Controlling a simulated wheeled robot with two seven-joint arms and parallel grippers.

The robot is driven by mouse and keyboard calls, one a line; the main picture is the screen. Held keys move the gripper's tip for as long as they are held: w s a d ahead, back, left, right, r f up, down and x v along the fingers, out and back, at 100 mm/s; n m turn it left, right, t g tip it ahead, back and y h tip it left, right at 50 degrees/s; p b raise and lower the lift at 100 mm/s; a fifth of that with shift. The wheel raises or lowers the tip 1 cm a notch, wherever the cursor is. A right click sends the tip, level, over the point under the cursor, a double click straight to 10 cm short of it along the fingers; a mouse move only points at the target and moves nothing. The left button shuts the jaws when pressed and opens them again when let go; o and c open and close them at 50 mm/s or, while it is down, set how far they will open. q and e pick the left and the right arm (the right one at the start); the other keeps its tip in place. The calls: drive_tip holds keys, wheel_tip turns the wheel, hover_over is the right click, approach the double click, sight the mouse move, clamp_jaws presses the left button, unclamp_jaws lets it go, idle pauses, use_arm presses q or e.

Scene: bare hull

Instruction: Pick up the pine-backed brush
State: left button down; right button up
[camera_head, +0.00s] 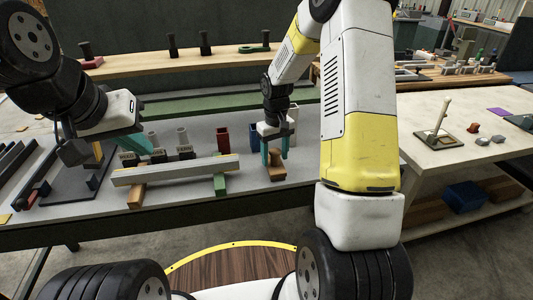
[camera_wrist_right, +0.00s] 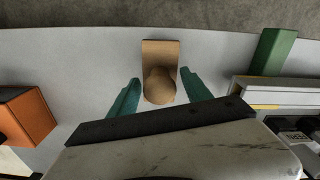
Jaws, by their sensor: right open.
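A tan wooden piece with a rounded knob on a flat rectangular base, which looks like the pine-backed brush (camera_head: 277,172), stands on the grey bench below my right gripper (camera_head: 275,153). In the right wrist view the brush (camera_wrist_right: 160,52) lies between the two teal fingers of the right gripper (camera_wrist_right: 160,84). The fingers are open, with a visible gap on each side of the knob. No bristles can be made out. My left gripper (camera_head: 133,146) is over the left part of the bench; a teal finger shows, but its opening is unclear.
A long pale bar (camera_head: 175,173) lies across wooden and green supports (camera_head: 220,185) left of the brush. In the right wrist view an orange-brown block (camera_wrist_right: 27,116) stands to the left. A red bin (camera_head: 223,138) and several dark labelled holders are behind. The bench's front edge is close.

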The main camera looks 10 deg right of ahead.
sight(275, 153)
clamp_jaws()
idle(0.4)
drive_tip(key=shift+r, duration=0.6)
drive_tip(key=shift+s+a+r, duration=0.1)
drive_tip(key=shift+s+r, duration=0.2)
drive_tip(key=shift+r, duration=0.35)
drive_tip(key=shift+s+a+r, duration=0.1)
drive_tip(key=shift+s+r, duration=0.2)
drive_tip(key=shift+r, duration=0.3)
drive_tip(key=s+a+r, duration=0.1)
drive_tip(key=s+a, duration=0.3)
drive_tip(key=s, duration=1)
drive_tip(key=shift+s+r, duration=0.1)
